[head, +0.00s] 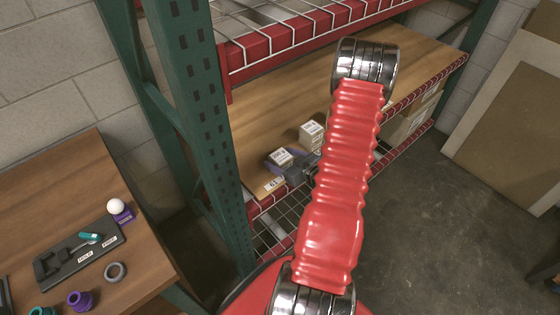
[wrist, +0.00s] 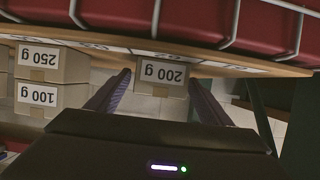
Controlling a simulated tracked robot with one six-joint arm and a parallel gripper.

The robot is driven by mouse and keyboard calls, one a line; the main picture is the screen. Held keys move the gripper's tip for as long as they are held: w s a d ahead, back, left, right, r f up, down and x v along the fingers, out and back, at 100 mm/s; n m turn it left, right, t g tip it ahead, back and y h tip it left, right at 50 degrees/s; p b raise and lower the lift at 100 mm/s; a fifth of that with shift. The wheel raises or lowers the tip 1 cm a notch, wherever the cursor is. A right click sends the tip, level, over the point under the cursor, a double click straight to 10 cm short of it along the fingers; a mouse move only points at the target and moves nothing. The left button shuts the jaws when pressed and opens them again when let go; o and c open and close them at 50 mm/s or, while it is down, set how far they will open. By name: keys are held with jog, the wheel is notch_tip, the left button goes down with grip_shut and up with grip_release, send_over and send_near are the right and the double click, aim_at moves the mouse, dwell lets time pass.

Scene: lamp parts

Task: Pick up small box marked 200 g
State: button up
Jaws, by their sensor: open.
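The small box marked 200 g (wrist: 161,77) is cardboard with a white label, upside down in the wrist view. It stands on the wooden shelf near the front edge. In the head view a small box (head: 280,157) at the shelf front appears to be the same one; its label is too small to read. My gripper (wrist: 159,82) is open, with one finger on each side of the 200 g box. I cannot tell whether the fingers touch it. In the head view my gripper (head: 296,169) is at the shelf edge, partly hidden by my red arm.
Boxes marked 250 g (wrist: 52,62) and 100 g (wrist: 50,97) are stacked beside the 200 g box. A red beam with white wire (head: 300,48) runs above the shelf. A green rack post (head: 190,90) stands left. The shelf's left rear is clear.

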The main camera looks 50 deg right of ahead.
aim_at(281, 156)
jog(key=shift+w+f, duration=0.1)
jog(key=shift+w, duration=0.15)
jog(key=shift+c, duration=0.3)
jog(key=c, duration=1.2)
jog(key=shift+r, duration=5.05)
